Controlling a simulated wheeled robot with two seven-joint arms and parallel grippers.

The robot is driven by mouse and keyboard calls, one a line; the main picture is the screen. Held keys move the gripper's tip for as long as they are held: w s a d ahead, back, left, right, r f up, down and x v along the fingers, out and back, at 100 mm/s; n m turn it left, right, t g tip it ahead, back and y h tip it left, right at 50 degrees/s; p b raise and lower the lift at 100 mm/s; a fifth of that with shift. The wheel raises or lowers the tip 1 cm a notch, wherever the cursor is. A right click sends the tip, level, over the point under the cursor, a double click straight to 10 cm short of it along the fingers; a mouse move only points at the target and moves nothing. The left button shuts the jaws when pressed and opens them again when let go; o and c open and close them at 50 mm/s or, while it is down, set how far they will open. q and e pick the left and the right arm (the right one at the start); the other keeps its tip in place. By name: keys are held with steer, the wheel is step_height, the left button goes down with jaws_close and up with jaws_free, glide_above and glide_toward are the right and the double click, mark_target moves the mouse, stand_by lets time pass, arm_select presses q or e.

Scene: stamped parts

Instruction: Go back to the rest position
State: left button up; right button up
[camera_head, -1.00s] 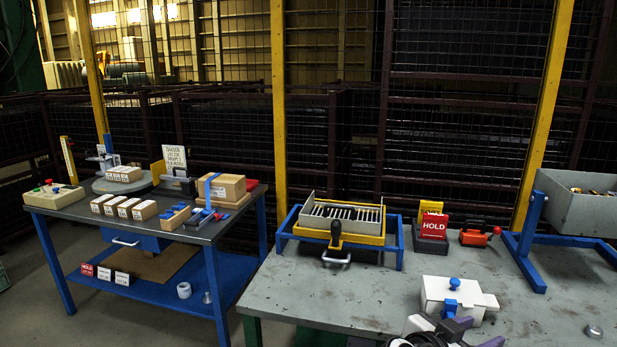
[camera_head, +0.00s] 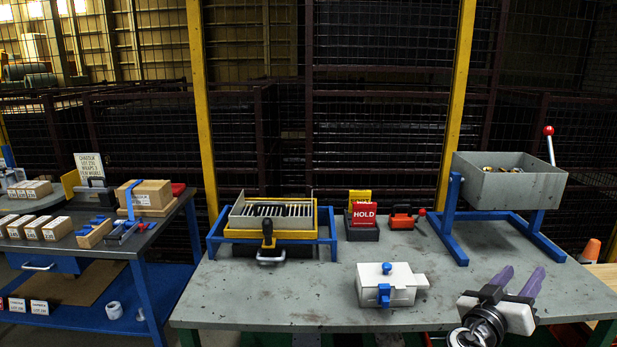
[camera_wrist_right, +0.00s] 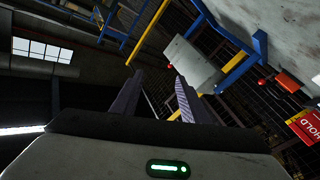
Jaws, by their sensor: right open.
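My right gripper (camera_head: 517,282) is in the head view at the lower right, over the right part of the grey table (camera_head: 330,292). Its two purple-grey fingers are apart and nothing is between them. In the right wrist view the fingers (camera_wrist_right: 156,92) also stand apart and empty, pointing toward the grey bin. A white box with blue knobs (camera_head: 388,286) stands on the table to the left of the gripper, apart from it. My left gripper is not in view.
A grey tilting bin (camera_head: 510,187) on a blue stand is at the back right. A yellow tray in a blue frame (camera_head: 277,233), a red HOLD sign (camera_head: 364,214) and a red-orange tool (camera_head: 401,217) stand along the back. A second table with boxes (camera_head: 150,197) is left.

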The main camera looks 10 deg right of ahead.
steer(key=s+a+f+n+y, duration=0.3)
steer(key=a+f+n+y, duration=0.1)
steer(key=f, duration=0.5)
steer(key=s+a+f+n+y, duration=0.3)
steer(key=a+f+y, duration=0.1)
steer(key=f, duration=0.5)
steer(key=s+a+f+n+y, duration=0.3)
steer(key=a+f+n+y, duration=0.15)
steer(key=f, duration=0.45)
steer(key=s+a+f+n+y, duration=0.3)
steer(key=s+a+f+y, duration=0.35)
steer(key=s+a, duration=0.6)
steer(key=a+m, duration=0.5)
steer(key=a, duration=0.8)
steer(key=shift+s+y, duration=0.35)
steer(key=shift+y, duration=0.05)
